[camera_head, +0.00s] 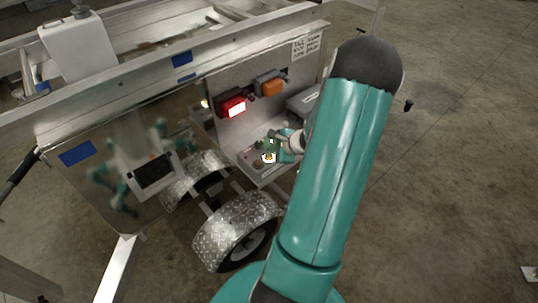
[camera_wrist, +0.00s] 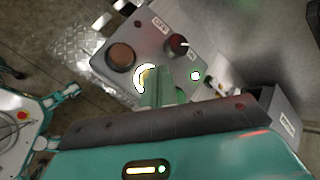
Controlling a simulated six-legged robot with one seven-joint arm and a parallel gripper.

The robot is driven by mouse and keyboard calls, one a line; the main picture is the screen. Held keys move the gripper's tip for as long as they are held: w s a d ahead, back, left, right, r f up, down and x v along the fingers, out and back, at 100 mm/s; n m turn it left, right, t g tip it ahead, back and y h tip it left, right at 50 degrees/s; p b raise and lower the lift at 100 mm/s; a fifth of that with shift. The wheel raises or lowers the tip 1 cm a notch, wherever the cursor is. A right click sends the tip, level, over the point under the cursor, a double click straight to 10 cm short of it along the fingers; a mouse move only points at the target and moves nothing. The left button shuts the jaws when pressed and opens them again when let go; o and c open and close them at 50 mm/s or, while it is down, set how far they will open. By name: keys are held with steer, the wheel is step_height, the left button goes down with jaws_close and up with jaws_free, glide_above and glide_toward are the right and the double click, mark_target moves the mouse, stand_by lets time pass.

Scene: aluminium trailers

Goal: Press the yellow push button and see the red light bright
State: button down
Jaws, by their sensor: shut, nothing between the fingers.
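The yellow push button (camera_head: 268,157) sits on a grey control box on the trailer's shelf. In the wrist view its bright white and yellow ring (camera_wrist: 142,78) shows partly behind my fingers. My gripper (camera_head: 272,148) is shut and empty, its fingertips at the button. In the wrist view my green fingers (camera_wrist: 152,78) cover part of the button, and I cannot tell how far it is pressed in. The red light (camera_head: 236,108) on the upright panel glows bright, with a pale pink-white face.
An orange light (camera_head: 272,88) beside the red one looks unlit. The control box (camera_wrist: 150,40) also carries a brown round knob (camera_wrist: 122,56) and a black switch (camera_wrist: 179,41). A grey box (camera_head: 302,102) stands right on the shelf. Trailer wheels (camera_head: 238,230) stand below.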

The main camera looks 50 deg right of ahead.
mark_target(272, 156)
steer(key=shift+r, duration=0.3)
steer(key=shift+r, duration=3)
